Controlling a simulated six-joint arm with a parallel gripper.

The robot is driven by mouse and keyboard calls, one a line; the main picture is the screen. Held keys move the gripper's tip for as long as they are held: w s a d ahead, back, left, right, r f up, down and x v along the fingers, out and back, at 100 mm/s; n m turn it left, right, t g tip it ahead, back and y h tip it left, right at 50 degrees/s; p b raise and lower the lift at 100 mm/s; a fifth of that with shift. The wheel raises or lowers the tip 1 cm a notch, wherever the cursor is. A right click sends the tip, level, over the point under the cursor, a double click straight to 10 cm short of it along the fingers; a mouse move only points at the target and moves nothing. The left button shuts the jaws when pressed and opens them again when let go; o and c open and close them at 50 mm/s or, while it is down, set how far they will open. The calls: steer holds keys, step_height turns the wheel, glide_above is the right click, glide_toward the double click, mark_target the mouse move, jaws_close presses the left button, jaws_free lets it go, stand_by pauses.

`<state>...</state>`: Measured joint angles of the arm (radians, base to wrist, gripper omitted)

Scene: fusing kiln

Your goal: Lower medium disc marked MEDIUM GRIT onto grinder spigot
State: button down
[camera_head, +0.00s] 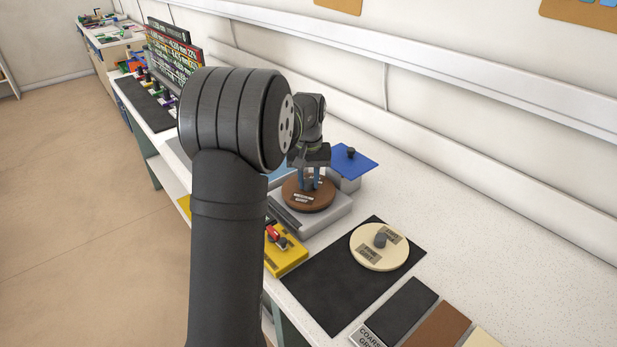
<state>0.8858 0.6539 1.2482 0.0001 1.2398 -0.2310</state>
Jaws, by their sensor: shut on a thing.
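The disc carries small pale labels that are too small to read here. It looks level and is over the grey grinder (338,215). The grinder's spigot is hidden under the disc, and I cannot tell whether the disc touches the grinder or hangs slightly above it. My own arm covers part of the grinder's left side.
A cream disc (366,257) with a grey knob lies on a black mat (320,296) in front. A yellow block (290,262) with a red part stands left of the mat. A blue plate (352,161) is behind the grinder. Coloured racks (172,55) stand farther back.

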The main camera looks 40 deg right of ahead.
mark_target(308, 181)
steer(key=shift+f, duration=0.2)
steer(key=c, duration=1.1)
jaws_free()
step_height(308, 181, up, 17)
steer(key=shift+r, duration=0.2)
steer(key=shift+f, duration=0.15)
step_height(308, 181, down, 17)
steer(key=shift+f, duration=0.1)
